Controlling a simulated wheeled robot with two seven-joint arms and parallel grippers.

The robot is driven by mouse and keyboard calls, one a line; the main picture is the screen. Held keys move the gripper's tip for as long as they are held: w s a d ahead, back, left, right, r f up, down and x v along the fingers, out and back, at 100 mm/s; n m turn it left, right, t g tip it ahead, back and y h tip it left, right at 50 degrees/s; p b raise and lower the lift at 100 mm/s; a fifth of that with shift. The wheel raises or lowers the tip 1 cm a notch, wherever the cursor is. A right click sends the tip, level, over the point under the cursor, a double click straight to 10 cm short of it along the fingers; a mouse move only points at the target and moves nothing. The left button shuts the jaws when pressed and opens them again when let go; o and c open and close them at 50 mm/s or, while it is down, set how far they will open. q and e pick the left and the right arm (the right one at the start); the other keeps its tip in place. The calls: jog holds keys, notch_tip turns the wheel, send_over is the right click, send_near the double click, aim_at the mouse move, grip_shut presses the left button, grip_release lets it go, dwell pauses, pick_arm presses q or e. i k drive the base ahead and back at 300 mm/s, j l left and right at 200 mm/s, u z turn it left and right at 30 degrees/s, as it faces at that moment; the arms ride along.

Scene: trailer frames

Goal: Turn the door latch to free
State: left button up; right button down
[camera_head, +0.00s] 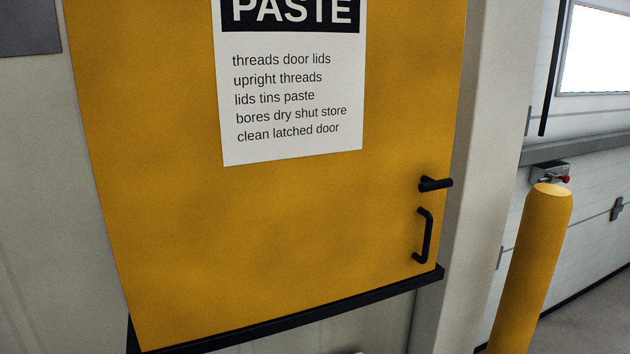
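A yellow door (290,225) fills the middle of the head view and looks shut. A black latch lever (435,184) sits near the door's right edge. A black pull handle (427,236) stands upright just below the latch. Neither of my grippers can be made out in the view. A small pale shape at the bottom edge is too cut off to tell.
A white paper sign (290,100) headed "PASTE" is on the door. A black ledge (300,312) runs along the door's bottom edge. A yellow bollard (532,265) stands at the right, before a white panelled door (590,220). A grey box with a red knob (550,172) is behind the bollard.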

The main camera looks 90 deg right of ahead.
aim_at(428, 184)
jog(key=z, duration=3.6)
jog(key=i+l+u, duration=0.15)
jog(key=l, duration=0.3)
jog(key=i+l+u, duration=0.1)
jog(key=i+l, duration=0.15)
jog(key=l, duration=0.25)
jog(key=i+l+u, duration=0.15)
jog(key=l, duration=0.35)
jog(key=i+l+u, duration=0.1)
jog(key=l, duration=0.4)
jog(key=i+l+u, duration=0.15)
jog(key=l, duration=0.4)
jog(key=i+l+u, duration=0.1)
jog(key=l, duration=0.4)
jog(key=i+l+u, duration=0.15)
jog(key=l, duration=0.4)
